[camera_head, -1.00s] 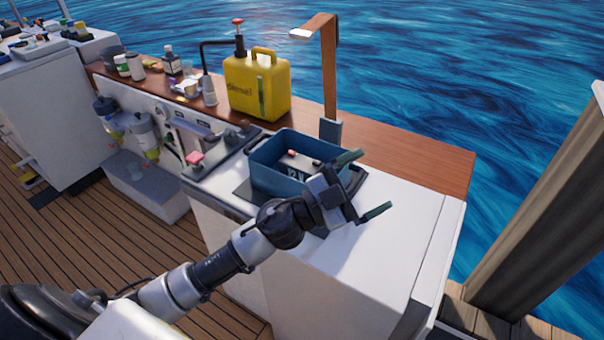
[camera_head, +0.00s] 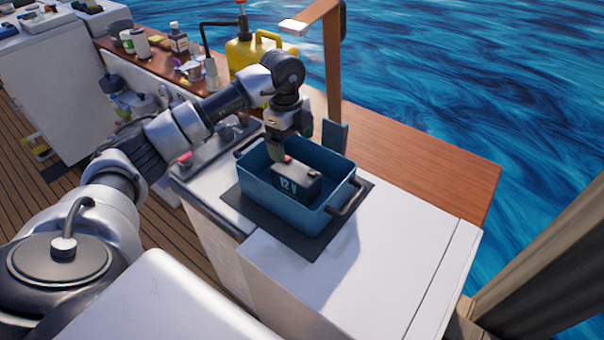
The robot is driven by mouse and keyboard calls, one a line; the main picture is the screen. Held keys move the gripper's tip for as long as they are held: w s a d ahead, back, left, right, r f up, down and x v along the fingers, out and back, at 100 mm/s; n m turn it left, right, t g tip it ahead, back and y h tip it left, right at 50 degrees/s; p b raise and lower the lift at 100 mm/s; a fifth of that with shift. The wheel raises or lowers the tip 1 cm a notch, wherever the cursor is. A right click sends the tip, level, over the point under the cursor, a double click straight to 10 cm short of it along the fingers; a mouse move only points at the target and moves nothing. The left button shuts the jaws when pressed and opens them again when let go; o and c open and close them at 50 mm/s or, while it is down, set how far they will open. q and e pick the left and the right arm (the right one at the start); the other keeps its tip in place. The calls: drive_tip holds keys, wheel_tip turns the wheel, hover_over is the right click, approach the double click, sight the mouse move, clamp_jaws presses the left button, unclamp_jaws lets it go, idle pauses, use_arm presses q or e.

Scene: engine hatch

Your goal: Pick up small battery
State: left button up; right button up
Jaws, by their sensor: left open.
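The small battery (camera_head: 297,186) is a dark block marked "12 V" with a red terminal on top. It sits inside a blue bin (camera_head: 265,197) on the white counter. My left gripper (camera_head: 279,153) points down into the bin, at the battery's far left end. It is open, and its fingers are partly hidden by the bin and the wrist. I cannot tell whether a finger touches the battery. My right gripper is not in view.
The bin stands on a dark mat (camera_head: 312,245). A yellow diesel can (camera_head: 240,55) and a wooden lamp post (camera_head: 332,75) stand behind it. The white counter (camera_head: 345,275) in front is clear. Bottles (camera_head: 178,40) stand at back left.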

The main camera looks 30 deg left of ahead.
sight(296, 170)
use_arm(q)
drive_tip(key=f, duration=0.3)
drive_tip(key=shift+s+d+f, duration=0.15)
drive_tip(key=shift+s+d, duration=0.1)
drive_tip(key=shift+s, duration=0.05)
drive_tip(key=shift+w+f, duration=0.1)
drive_tip(key=shift+f, duration=0.2)
drive_tip(key=f, duration=0.3)
drive_tip(key=f+p, duration=0.1)
drive_tip(key=shift+d+f, duration=0.15)
drive_tip(key=shift+d, duration=0.15)
drive_tip(key=shift+f, duration=0.25)
drive_tip(key=c, duration=0.4)
drive_tip(key=shift+w+r, duration=0.1)
drive_tip(key=c, duration=1.1)
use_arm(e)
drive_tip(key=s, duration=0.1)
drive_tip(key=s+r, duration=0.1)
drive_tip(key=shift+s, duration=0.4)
